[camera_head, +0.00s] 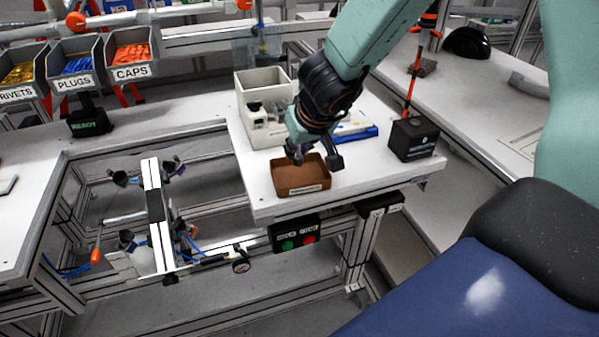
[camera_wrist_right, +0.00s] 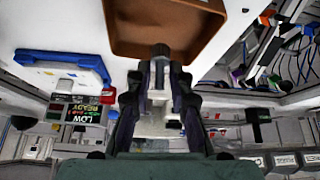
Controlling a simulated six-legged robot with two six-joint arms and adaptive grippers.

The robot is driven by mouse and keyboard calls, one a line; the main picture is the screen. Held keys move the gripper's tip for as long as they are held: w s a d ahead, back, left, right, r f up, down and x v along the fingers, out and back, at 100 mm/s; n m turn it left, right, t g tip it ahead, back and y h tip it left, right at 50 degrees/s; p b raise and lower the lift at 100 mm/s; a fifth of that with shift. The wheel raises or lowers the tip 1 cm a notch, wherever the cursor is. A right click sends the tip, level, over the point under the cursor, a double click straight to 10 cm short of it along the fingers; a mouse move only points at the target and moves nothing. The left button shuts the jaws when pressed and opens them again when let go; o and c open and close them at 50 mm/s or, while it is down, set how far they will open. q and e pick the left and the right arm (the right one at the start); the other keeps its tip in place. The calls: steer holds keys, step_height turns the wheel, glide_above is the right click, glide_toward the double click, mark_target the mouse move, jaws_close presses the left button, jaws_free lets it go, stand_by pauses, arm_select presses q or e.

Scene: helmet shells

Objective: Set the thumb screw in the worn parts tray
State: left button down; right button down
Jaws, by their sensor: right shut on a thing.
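My right gripper (camera_head: 299,155) comes down from the upper right and is over the brown worn parts tray (camera_head: 285,188). In the right wrist view its fingers (camera_wrist_right: 159,98) are shut on a small grey part with a dark round end, which I take for the thumb screw (camera_wrist_right: 160,52). The part shows against the near side of the tray (camera_wrist_right: 128,28); whether it touches the tray cannot be told. The fingers hide most of the part in the head view. The tray's visible inside looks empty. My left gripper is not in view.
A pale bin (camera_head: 252,88) with parts stands behind the tray. A blue-and-white object (camera_head: 358,132) and a black box (camera_head: 415,140) with an orange-handled tool are to the right. The table's front edge is close to the tray. Labelled bins (camera_head: 80,68) stand at upper left.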

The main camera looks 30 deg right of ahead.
mark_target(302, 161)
steer(key=shift+s+d+f, duration=0.1)
steer(key=shift+s+f, duration=0.1)
steer(key=shift+f, duration=0.1)
steer(key=f+b, duration=0.3)
steer(key=shift+w+f, duration=0.2)
steer(key=shift+r, duration=0.1)
steer(key=shift+s, duration=0.15)
steer(key=c, duration=1.2)
jaws_free()
